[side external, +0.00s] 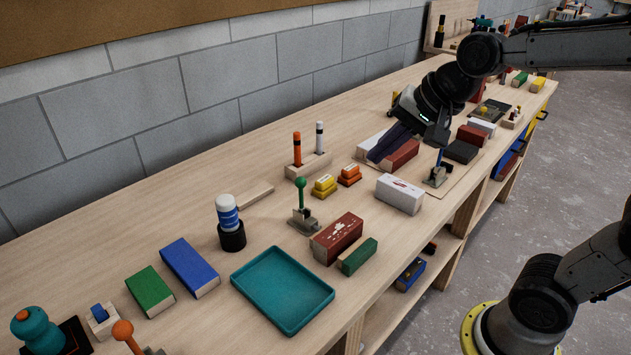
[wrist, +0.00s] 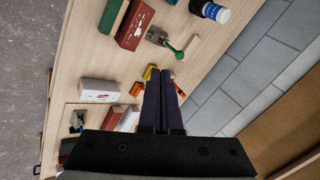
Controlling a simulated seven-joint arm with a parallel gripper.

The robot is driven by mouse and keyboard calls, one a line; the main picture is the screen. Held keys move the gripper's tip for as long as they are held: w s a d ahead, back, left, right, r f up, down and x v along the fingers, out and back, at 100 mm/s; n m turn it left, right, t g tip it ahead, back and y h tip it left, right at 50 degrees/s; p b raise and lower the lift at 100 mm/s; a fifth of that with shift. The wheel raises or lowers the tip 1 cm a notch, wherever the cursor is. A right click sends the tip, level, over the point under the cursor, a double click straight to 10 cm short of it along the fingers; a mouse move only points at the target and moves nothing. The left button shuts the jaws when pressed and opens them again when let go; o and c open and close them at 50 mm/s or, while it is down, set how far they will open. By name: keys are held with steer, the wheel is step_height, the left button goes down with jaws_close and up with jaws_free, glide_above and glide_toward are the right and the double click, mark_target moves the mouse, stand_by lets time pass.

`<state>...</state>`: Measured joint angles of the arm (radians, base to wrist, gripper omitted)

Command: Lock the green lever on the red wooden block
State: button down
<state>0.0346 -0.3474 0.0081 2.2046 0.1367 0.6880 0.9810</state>
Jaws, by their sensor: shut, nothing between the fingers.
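The green lever (side external: 301,190) has a round green knob and stands upright on a small grey metal base (side external: 303,221). The base sits just behind the red wooden block (side external: 337,238), which has white print; whether they touch is unclear. In the wrist view the green lever (wrist: 179,53) and the red block (wrist: 134,25) show near the top, beyond my fingertips. My gripper (side external: 375,158) is shut and empty, to the right of and behind the green lever, above another dark red block (side external: 401,154). It also shows in the wrist view (wrist: 160,72).
A green block (side external: 357,256) lies in front of the red block, with a teal tray (side external: 283,289) to the left. A blue lever (side external: 440,157) stands right.

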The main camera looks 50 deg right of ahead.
steer(key=w+d+f+m+g, duration=0.1)
steer(key=w+f+m, duration=0.1)
steer(key=w+f, duration=0.3)
steer(key=shift+w+f+g, duration=0.2)
steer(key=shift+w+g, duration=0.1)
steer(key=shift+w, duration=0.5)
steer(key=shift+f, duration=0.15)
glide_toward(301, 197)
steer(key=s+f, duration=0.2)
steer(key=f, duration=0.1)
steer(key=s+d+f, duration=0.1)
steer(key=shift+d+f, duration=0.1)
steer(key=shift+f, duration=0.2)
steer(key=w, duration=0.2)
steer(key=w+r, duration=0.1)
steer(key=w, duration=0.1)
steer(key=shift+a, duration=0.35)
